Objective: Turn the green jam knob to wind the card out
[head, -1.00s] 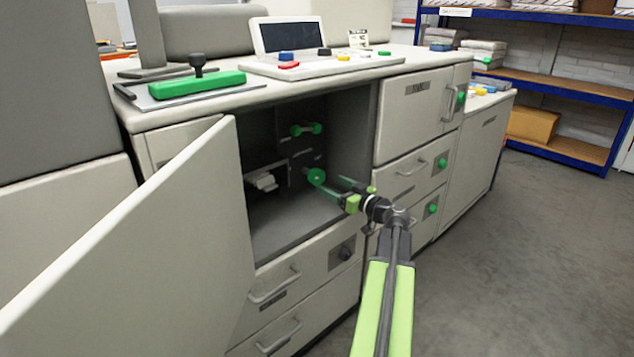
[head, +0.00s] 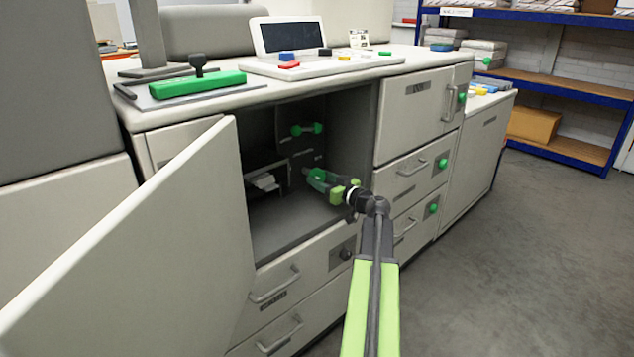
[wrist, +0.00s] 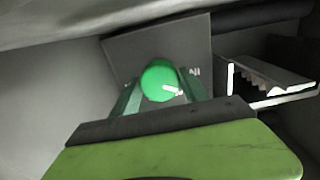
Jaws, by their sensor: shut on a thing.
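A pale, jagged-edged piece, perhaps the card, lies in a slot (wrist: 268,80) right of the knob in the wrist view. In the head view a pale piece (head: 265,181) shows left of the knob.
The open cabinet door (head: 150,240) stands at the left of the compartment. A green handle (head: 306,129) is above the knob inside. Drawers with green knobs (head: 442,164) are to the right. The floor (head: 500,260) at the right is clear.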

